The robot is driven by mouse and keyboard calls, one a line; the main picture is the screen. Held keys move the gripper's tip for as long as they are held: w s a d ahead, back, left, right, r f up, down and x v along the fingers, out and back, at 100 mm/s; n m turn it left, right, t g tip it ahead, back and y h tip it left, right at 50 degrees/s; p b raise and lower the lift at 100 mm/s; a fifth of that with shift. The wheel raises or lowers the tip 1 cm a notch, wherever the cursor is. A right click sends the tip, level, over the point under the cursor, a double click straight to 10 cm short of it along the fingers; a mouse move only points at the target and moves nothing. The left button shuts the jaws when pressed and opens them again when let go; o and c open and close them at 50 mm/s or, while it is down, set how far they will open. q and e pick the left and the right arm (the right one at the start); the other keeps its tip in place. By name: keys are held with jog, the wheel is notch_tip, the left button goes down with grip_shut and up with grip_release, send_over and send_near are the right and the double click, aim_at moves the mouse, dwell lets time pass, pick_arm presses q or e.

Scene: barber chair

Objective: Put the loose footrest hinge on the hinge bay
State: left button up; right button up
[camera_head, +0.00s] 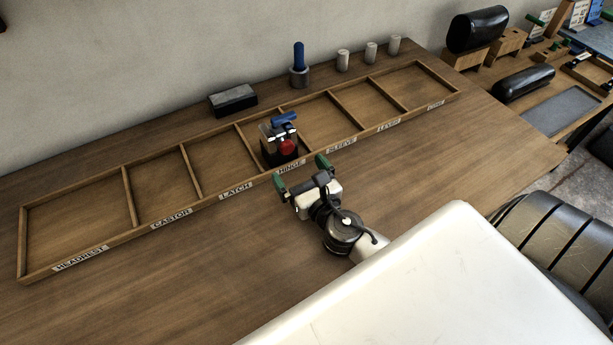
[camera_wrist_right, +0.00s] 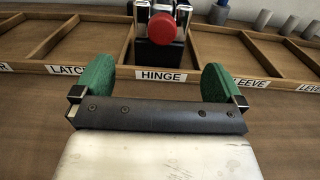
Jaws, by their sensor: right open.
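The footrest hinge (camera_head: 284,146), a black block with chrome parts, a red knob and a blue top piece, stands in the tray compartment labelled HINGE (camera_head: 291,167). In the right wrist view the hinge (camera_wrist_right: 160,30) is upright behind the HINGE label (camera_wrist_right: 161,76), its top cut off by the frame. My right gripper (camera_head: 301,174) is just in front of the bay, apart from the hinge. Its green fingers are spread with nothing between them, as the right wrist view also shows (camera_wrist_right: 157,82). My left gripper is in neither view.
The long wooden tray (camera_head: 130,197) has several labelled bays; the others look empty. Behind it stand a dark block (camera_head: 232,98), a blue-handled tool in a grey holder (camera_head: 299,68) and small grey cylinders (camera_head: 343,60). Black cushions (camera_head: 478,29) and wooden blocks are at the right.

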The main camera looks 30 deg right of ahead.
jog(key=shift+s+a, duration=0.1)
jog(key=shift+s, duration=1.4)
jog(key=shift+r, duration=0.1)
